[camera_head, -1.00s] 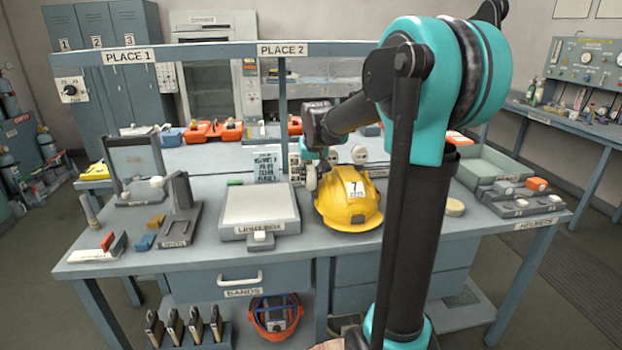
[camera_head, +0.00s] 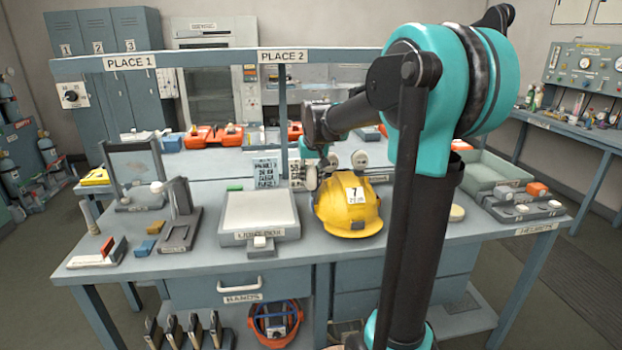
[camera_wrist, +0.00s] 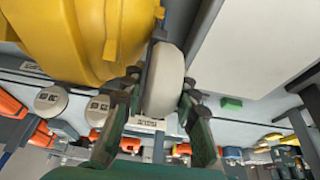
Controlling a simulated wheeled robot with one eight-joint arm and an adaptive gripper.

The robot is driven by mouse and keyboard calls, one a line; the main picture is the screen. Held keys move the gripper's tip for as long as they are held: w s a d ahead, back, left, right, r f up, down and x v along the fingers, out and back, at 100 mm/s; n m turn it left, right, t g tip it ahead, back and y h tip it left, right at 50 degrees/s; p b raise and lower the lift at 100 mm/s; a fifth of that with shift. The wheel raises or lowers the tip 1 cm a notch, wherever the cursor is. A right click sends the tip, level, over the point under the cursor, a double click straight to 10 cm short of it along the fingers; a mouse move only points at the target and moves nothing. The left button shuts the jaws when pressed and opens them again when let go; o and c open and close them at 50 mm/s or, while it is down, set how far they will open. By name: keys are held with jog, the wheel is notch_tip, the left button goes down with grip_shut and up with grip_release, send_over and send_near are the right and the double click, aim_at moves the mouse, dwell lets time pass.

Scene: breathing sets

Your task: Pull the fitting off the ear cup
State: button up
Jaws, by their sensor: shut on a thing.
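The yellow helmet (camera_head: 345,212) with a number 7 label stands on the bench, right of the light box. It fills the upper left of the wrist view (camera_wrist: 75,35). A pale rounded piece (camera_wrist: 165,80) is at the helmet's side, with a thin dark strip between them. I cannot tell how much of it is ear cup and how much is fitting. My gripper (camera_wrist: 160,108) has its dark green fingers on both sides of this piece and is shut on it. In the head view my gripper (camera_head: 313,172) is at the helmet's left side, partly hidden by my arm.
The light box (camera_head: 259,214) is close to the left of the helmet. Two round labelled discs (camera_head: 359,159) stand just behind the helmet. A post under the PLACE 2 sign (camera_head: 283,56) rises behind my gripper. A grey tray (camera_head: 497,172) is at the right.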

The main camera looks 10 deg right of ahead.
jog(key=shift+r, duration=1.15)
dwell(0.4)
jog(key=shift+r, duration=1.95)
